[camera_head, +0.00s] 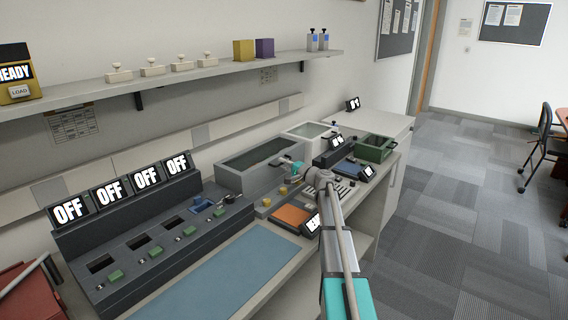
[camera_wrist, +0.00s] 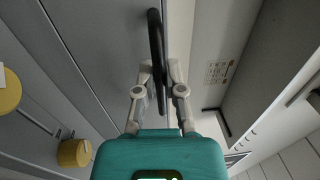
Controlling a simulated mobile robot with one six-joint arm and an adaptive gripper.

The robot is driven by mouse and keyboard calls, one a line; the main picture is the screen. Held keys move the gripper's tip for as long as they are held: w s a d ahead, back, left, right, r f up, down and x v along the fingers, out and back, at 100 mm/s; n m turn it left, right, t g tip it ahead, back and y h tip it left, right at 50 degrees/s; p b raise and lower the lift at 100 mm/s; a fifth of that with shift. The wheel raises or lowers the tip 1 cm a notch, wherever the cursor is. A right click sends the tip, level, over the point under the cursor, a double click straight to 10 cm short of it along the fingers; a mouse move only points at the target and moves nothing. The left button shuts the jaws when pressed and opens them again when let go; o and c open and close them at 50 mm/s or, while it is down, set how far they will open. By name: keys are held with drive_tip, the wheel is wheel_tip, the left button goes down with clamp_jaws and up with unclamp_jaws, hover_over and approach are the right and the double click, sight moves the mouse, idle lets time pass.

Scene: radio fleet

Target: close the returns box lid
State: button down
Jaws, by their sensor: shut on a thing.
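A long grey box (camera_head: 233,175) with a dark inset top stands on the counter, and I take it for the returns box. My gripper (camera_head: 291,166) is at its right end. In the wrist view my gripper (camera_wrist: 160,72) is shut on a black bar handle (camera_wrist: 155,35), one finger on each side. The handle lies along a large grey panel (camera_wrist: 100,45), which may be the lid or a box wall. The lid's angle is not clear in either view, and my arm hides part of the right end.
Yellow knobs (camera_head: 267,202) sit in front of the box. An orange pad (camera_head: 290,214) and a keypad are close to my arm. A green crate (camera_head: 375,148) and a white bin (camera_head: 308,129) stand farther along. The shelf (camera_head: 180,75) runs above, and the blue mat (camera_head: 205,275) is clear.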

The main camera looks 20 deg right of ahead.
drive_tip(key=shift+w+a+f, duration=0.1)
drive_tip(key=shift+w+a, duration=0.05)
drive_tip(key=c, duration=1.1)
unclamp_jaws()
drive_tip(key=shift+o, duration=0.5)
drive_tip(key=shift+w+f, duration=0.15)
drive_tip(key=shift+s, duration=0.3)
